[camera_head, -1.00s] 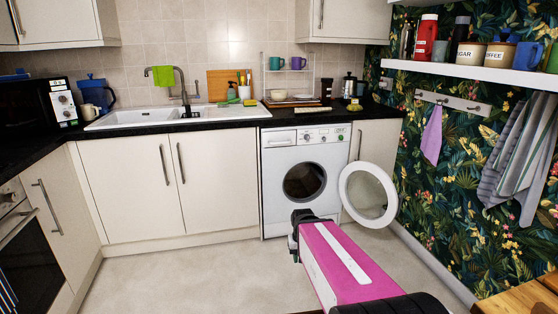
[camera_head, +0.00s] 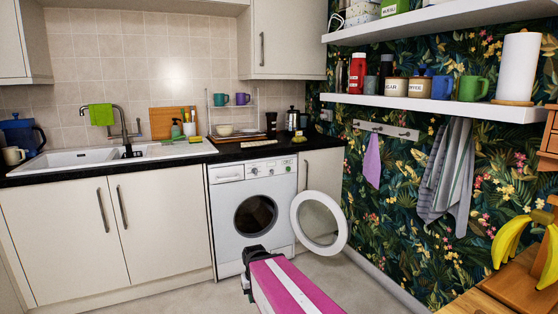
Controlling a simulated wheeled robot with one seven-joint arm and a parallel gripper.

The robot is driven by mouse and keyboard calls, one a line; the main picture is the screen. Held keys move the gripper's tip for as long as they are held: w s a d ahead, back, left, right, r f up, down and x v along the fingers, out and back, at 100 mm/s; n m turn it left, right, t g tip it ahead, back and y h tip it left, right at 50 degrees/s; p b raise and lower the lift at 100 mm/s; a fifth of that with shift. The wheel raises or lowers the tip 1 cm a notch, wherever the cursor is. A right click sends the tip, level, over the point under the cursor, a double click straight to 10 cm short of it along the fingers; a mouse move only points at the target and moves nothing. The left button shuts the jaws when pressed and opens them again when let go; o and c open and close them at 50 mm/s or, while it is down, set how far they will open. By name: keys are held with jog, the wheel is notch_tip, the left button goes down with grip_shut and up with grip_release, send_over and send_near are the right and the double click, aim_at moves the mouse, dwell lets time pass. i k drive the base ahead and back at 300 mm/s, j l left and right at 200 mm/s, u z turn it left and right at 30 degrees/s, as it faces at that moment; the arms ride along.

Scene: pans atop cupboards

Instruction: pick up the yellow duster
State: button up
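I cannot make out a clear yellow duster. A small yellow-green item (camera_head: 299,138) lies on the black worktop beside a coffee pot, too small to identify. A yellow item (camera_head: 196,140) lies at the right end of the sink. A lime-green cloth (camera_head: 101,114) hangs over the tap, and a purple cloth (camera_head: 372,160) hangs from the wall hook rail. My gripper (camera_head: 251,262) is at the bottom centre, at the end of my pink arm, in front of the washing machine and apart from these items. Its fingers are too hidden to tell whether it is open.
The washing machine (camera_head: 253,205) has its round door (camera_head: 319,222) swung open to the right. Striped towels (camera_head: 446,170) hang on the wall under shelves of jars. Bananas (camera_head: 515,240) are at the right, above a wooden surface. Clear floor shows before the cupboards.

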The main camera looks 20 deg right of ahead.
aim_at(298, 138)
jog(key=z, duration=0.45)
jog(key=i+j+z, duration=0.2)
jog(key=i+z, duration=0.25)
jog(key=i+j+z, duration=0.3)
jog(key=z, duration=0.2)
